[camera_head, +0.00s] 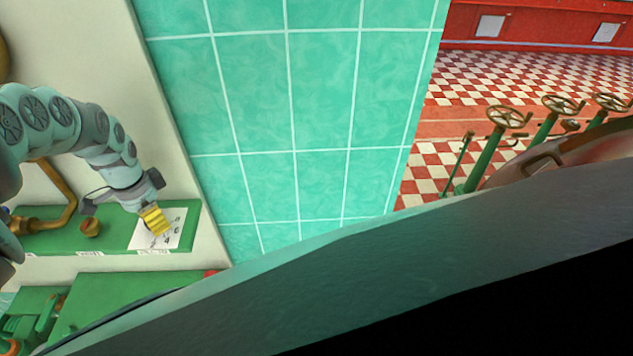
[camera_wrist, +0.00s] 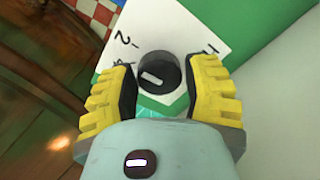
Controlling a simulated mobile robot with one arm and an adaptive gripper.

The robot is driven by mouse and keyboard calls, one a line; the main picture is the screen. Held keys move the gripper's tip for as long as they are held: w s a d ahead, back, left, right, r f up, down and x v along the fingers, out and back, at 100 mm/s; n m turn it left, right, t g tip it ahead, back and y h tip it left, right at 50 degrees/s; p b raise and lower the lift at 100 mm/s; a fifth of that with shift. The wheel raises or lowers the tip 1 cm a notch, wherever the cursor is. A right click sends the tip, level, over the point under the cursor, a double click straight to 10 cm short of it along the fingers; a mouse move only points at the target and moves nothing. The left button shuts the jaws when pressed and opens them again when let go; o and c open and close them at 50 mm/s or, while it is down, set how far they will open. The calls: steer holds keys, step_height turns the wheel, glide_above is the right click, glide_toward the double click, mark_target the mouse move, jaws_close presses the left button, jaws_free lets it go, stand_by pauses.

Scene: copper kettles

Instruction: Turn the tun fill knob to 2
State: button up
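The knob (camera_wrist: 160,72) is a round black dial with a short white bar on its face, in the wrist view. It sits on a white number card (camera_wrist: 207,22), where a 2 is readable at the upper left; other figures are partly covered. My gripper (camera_wrist: 162,80) has its yellow fingers on both sides of the knob, apart, with narrow gaps visible. In the head view my gripper (camera_head: 154,220) is over the card (camera_head: 178,236), where 6 and 4 show to its right and below. The knob is hidden behind the gripper there.
A brass knob (camera_head: 91,228) stands to the left on the same green panel (camera_head: 110,238). A brass pipe (camera_head: 62,190) bends into the panel further left. A green tiled wall (camera_head: 290,110) is to the right. Green equipment (camera_head: 110,300) lies below.

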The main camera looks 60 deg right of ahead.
steer(key=o, duration=0.4)
step_height(320, 180, up, 5)
steer(key=shift+w+a+r, duration=0.1)
steer(key=shift+a, duration=0.05)
steer(key=shift+s+r, duration=0.2)
steer(key=shift+r, duration=0.2)
steer(key=shift+d+r, duration=0.2)
steer(key=shift+r, duration=0.55)
